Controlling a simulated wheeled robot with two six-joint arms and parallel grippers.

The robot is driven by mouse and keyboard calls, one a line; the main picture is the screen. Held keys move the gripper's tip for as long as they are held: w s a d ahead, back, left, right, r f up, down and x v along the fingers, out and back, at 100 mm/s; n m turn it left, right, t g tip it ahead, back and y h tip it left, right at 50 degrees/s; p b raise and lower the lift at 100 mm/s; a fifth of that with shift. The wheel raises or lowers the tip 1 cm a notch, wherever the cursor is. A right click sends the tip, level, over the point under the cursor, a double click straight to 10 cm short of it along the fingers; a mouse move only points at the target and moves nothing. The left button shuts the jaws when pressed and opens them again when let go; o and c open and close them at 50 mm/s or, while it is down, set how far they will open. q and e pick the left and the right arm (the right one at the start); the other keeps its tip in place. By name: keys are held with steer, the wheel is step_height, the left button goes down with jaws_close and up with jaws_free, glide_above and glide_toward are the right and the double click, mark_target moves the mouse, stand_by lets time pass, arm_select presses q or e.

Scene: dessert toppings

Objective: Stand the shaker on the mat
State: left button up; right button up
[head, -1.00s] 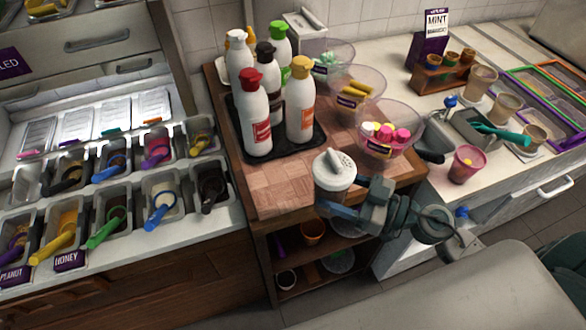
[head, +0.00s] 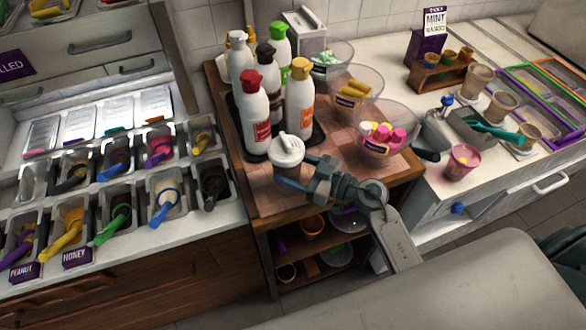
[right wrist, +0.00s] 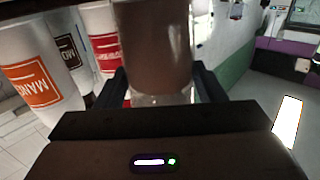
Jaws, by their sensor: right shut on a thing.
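The shaker (head: 287,152) has a white lid and a clear body with brown contents. My right gripper (head: 290,182) is shut on it and holds it roughly upright, in front of the red-capped bottle. In the right wrist view, the shaker's brown body (right wrist: 155,45) stands between the two dark fingers (right wrist: 162,88). A dark mat (head: 318,137) lies under the group of squeeze bottles, which hide most of it. I cannot tell whether the shaker's base touches the wooden top. My left gripper is not in view.
Several bottles, including a red-capped one (head: 254,112) and an orange-capped one (head: 300,100), stand close behind the shaker. A clear bowl of pink and yellow pieces (head: 384,132) is to the right. The wooden top (head: 255,195) is bare at its front left.

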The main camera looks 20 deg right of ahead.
steer(key=shift+f, duration=0.45)
steer(key=o, duration=1.2)
steer(key=shift+f, duration=0.15)
steer(key=b+v, duration=0.4)
steer(key=v, duration=0.8)
